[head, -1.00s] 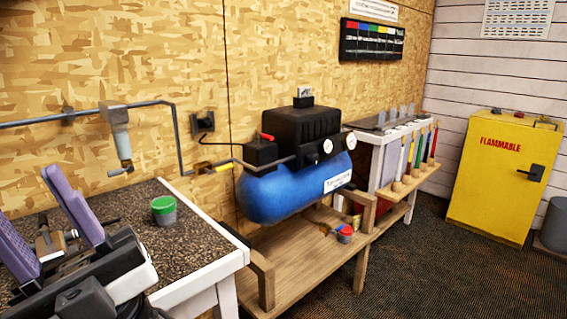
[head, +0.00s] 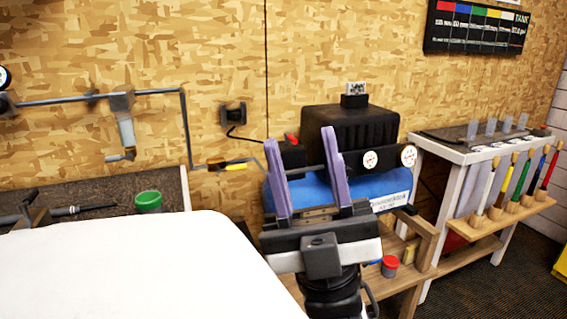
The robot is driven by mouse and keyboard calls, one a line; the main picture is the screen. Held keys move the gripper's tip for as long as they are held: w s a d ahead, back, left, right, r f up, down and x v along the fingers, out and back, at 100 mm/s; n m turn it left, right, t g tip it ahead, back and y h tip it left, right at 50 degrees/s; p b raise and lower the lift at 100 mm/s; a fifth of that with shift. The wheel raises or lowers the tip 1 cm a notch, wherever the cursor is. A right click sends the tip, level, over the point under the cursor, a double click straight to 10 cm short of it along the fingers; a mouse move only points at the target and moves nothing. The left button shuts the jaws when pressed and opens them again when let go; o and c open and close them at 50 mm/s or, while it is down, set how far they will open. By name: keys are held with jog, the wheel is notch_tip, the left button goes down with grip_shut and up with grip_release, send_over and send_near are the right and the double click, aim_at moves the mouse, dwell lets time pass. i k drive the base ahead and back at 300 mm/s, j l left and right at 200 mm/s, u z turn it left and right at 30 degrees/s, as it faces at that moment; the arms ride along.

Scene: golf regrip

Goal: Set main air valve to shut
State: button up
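The main air valve (head: 236,166) seems to be the small fitting with a yellow lever on the grey air pipe, left of the compressor. The lever looks roughly in line with the pipe; its exact setting is too small to tell. My gripper (head: 302,139) has two purple fingers, spread wide apart with nothing between them. It stands upright in front of the blue compressor tank, to the right of the valve and nearer the camera. The fingers hide part of the tank and pipe.
The black-topped compressor (head: 350,135) has a red switch (head: 291,139) near the pipe. A green-lidded tin (head: 148,201) stands on the left bench. A red tin (head: 390,265) sits on the wooden stand. My white arm covers the lower left.

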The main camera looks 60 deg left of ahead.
aim_at(231, 167)
jog(key=i+u, duration=0.45)
jog(key=i+l+u, duration=0.1)
jog(key=i+u, duration=0.35)
jog(key=i+j+u, duration=0.1)
jog(key=i+u, duration=0.15)
jog(key=u, duration=0.15)
jog(key=i+u, duration=0.25)
jog(key=u, duration=0.15)
